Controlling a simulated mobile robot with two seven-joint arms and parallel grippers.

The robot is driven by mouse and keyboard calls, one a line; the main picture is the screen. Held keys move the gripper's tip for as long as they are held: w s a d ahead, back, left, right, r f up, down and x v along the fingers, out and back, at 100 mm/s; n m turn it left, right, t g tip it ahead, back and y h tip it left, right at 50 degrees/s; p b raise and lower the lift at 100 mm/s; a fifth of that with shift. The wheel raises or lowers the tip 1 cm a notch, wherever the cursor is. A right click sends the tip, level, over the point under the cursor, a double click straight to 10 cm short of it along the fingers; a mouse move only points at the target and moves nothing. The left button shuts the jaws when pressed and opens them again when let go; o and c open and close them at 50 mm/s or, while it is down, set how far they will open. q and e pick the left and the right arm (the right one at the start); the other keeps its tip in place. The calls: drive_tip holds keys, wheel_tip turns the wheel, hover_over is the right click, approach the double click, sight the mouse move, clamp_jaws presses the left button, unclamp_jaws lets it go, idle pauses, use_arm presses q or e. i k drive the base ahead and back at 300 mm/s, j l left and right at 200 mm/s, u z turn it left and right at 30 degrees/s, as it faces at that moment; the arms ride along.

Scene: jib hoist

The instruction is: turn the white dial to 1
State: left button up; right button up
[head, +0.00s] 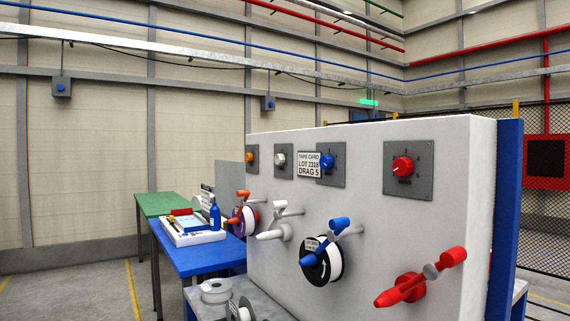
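The white dial (280,159) is a small round knob on a grey square plate, high on the light grey panel (350,205). It sits between the orange dial and a white printed card. Its scale marks and pointer are too small to read, so I cannot tell its setting. Neither of my grippers is in the head view, and nothing touches the dial.
An orange dial (250,158), a blue dial (327,161) and a red dial (403,166) share the panel. Below, coloured cranks stick out, including a red one (410,288). A blue table (205,257) stands left.

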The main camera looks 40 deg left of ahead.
sight(280, 159)
drive_tip(key=u, duration=1.25)
drive_tip(key=i+j+z, duration=0.1)
drive_tip(key=j, duration=0.25)
drive_tip(key=i+j+z, duration=0.1)
drive_tip(key=j, duration=0.25)
drive_tip(key=i+j, duration=0.25)
drive_tip(key=j, duration=0.15)
drive_tip(key=i+j+z, duration=0.15)
drive_tip(key=j, duration=0.2)
drive_tip(key=j+z, duration=0.1)
drive_tip(key=j, duration=0.3)
drive_tip(key=i+j+z, duration=0.1)
drive_tip(key=j, duration=0.3)
drive_tip(key=i, duration=0.05)
